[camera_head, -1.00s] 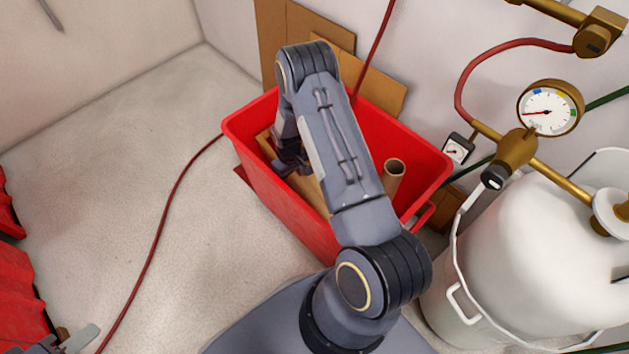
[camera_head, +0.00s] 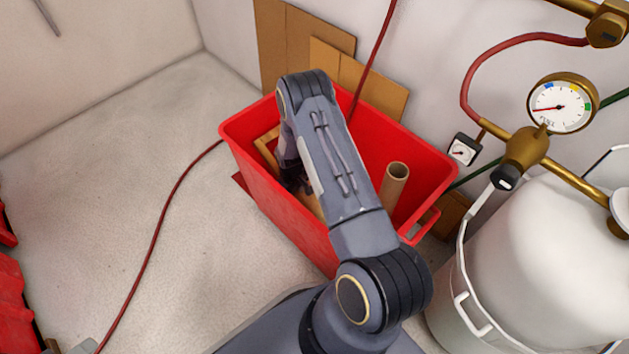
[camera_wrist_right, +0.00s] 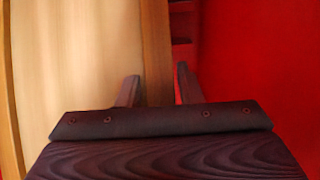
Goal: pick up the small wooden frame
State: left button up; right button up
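The small wooden frame (camera_head: 265,143) stands inside the red bin (camera_head: 252,172), partly hidden by my right arm in the head view. In the right wrist view its darker side bar (camera_wrist_right: 155,45) runs between the two fingers of my right gripper (camera_wrist_right: 158,90), with a pale wooden face to the left. The fingers are apart, with a gap visible on the right of the bar. In the head view my right gripper (camera_head: 294,177) is down inside the bin, mostly hidden by its own arm. Only a grey tip of what seems my left gripper (camera_head: 84,347) shows at the bottom left.
A cardboard tube (camera_head: 395,183) stands in the bin to the right of my arm. Cardboard sheets (camera_head: 365,85) lean on the wall behind. A white tank (camera_head: 535,260) with a gauge (camera_head: 561,104) stands at right.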

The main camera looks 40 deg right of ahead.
grip_shut()
jog(key=shift+r, duration=0.1)
